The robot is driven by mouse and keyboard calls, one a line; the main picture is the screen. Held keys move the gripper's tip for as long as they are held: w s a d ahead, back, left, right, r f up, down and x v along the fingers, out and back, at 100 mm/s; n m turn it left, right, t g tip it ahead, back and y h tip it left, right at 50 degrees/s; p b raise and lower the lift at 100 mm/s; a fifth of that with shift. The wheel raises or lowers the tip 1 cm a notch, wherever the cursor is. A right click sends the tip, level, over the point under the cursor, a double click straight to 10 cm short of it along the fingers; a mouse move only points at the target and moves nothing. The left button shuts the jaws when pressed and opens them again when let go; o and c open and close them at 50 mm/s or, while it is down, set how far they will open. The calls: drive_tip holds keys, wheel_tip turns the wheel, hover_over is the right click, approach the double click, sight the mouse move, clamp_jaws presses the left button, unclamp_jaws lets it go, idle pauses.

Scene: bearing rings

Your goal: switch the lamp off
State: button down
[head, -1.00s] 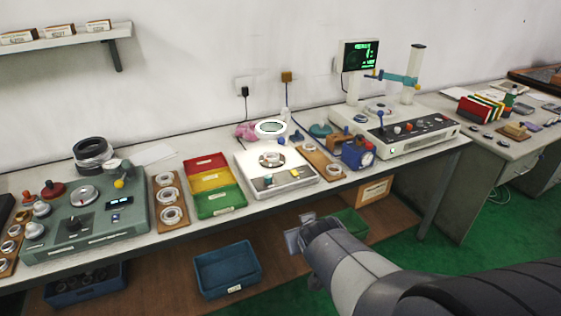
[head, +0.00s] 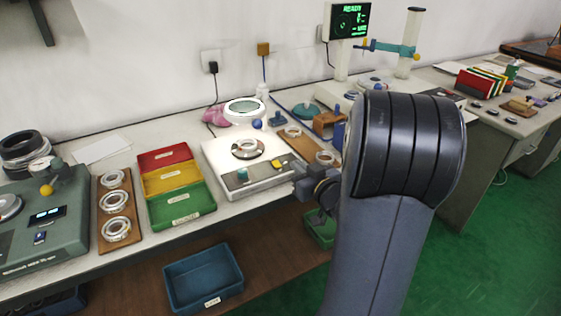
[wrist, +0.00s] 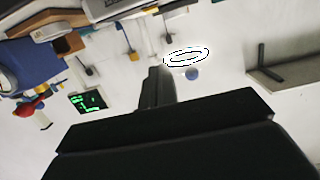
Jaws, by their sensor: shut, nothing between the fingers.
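The ring lamp (head: 245,110), a white ring around a pale centre, stands behind the bright white light box (head: 275,184). A blue ball (head: 257,124) sits at its front right edge. In the wrist view the glowing lamp ring (wrist: 187,56) is seen tilted, with the blue ball (wrist: 192,74) just below it in the picture. My gripper (head: 303,187) is at the right front of the light box in the head view, partly hidden by my arm. In the wrist view my dark gripper (wrist: 155,76) is shut and empty, apart from the lamp.
A bearing ring (head: 246,148) lies on the light box. Red, yellow and green trays (head: 179,207) and a wooden board with rings (head: 117,249) are to its left. A monitor (head: 347,21) stands behind right. A blue bin (head: 203,279) is below the bench.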

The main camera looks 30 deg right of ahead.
drive_tip(key=shift+w, duration=0.1)
idle(0.3)
hover_over(280, 169)
drive_tip(key=s, duration=0.1)
drive_tip(key=shift+s+f, duration=0.2)
drive_tip(key=shift+f, duration=0.4)
drive_tip(key=shift+w+f, duration=0.35)
drive_tip(key=shift+f, duration=0.2)
drive_tip(key=shift+w+f, duration=0.3)
drive_tip(key=shift+f, duration=0.2)
drive_tip(key=shift+w+f+b, duration=0.1)
drive_tip(key=shift+f+b, duration=0.2)
drive_tip(key=shift+f, duration=0.65)
drive_tip(key=shift+f, duration=0.1)
